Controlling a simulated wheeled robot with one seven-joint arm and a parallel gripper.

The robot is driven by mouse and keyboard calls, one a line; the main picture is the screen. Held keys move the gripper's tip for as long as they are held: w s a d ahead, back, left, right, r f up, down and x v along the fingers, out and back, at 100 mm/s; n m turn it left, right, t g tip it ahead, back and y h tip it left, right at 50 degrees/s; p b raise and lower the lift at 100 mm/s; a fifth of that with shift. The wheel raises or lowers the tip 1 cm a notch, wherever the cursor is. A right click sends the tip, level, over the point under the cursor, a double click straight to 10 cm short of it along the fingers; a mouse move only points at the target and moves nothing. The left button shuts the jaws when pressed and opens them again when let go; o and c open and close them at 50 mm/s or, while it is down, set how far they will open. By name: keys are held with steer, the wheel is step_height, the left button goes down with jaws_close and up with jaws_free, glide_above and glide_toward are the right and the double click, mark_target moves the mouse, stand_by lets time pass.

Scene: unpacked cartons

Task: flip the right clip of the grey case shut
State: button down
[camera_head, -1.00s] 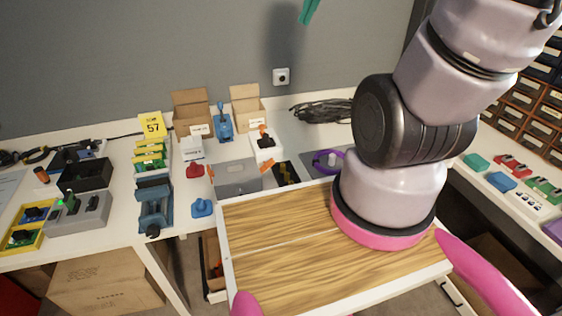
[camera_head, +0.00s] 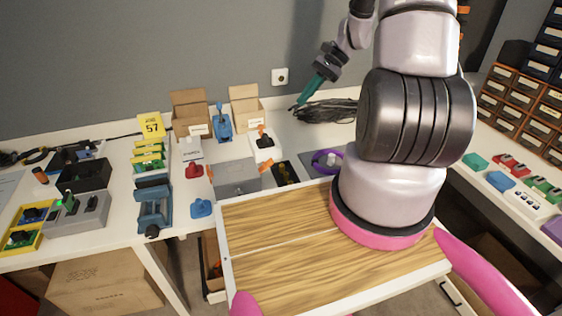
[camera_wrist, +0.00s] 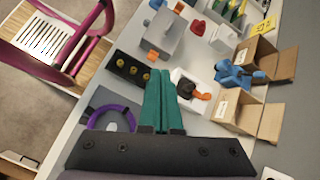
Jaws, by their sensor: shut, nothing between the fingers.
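A second orange clip (camera_head: 211,171) shows at the left end. My gripper (camera_head: 299,103) has teal fingers, shut and empty, held in the air behind and to the right of the case. In the wrist view the shut fingertips (camera_wrist: 160,72) point towards the case (camera_wrist: 163,36) and its right clip (camera_wrist: 153,57), apart from both.
A black box with yellow knobs (camera_head: 285,172) stands just right of the case. A white block with an orange lever (camera_head: 264,142) stands behind it. A purple ring (camera_head: 327,160), black cables (camera_head: 325,110) and open cartons (camera_head: 247,108) are nearby. A blue piece (camera_head: 202,207) lies in front.

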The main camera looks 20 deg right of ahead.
step_height(320, 180, down, 17)
steer(key=s+m+t+y, duration=0.1)
steer(key=m+y, duration=0.3)
steer(key=m, duration=0.1)
steer(key=shift+s+d, duration=0.3)
steer(key=shift+d, duration=0.15)
glide_toward(265, 166)
steer(key=a+f, duration=0.1)
steer(key=w+a+f, duration=0.1)
steer(key=f, duration=0.1)
steer(key=a+f, duration=0.1)
steer(key=f, duration=0.1)
steer(key=shift+w, duration=0.15)
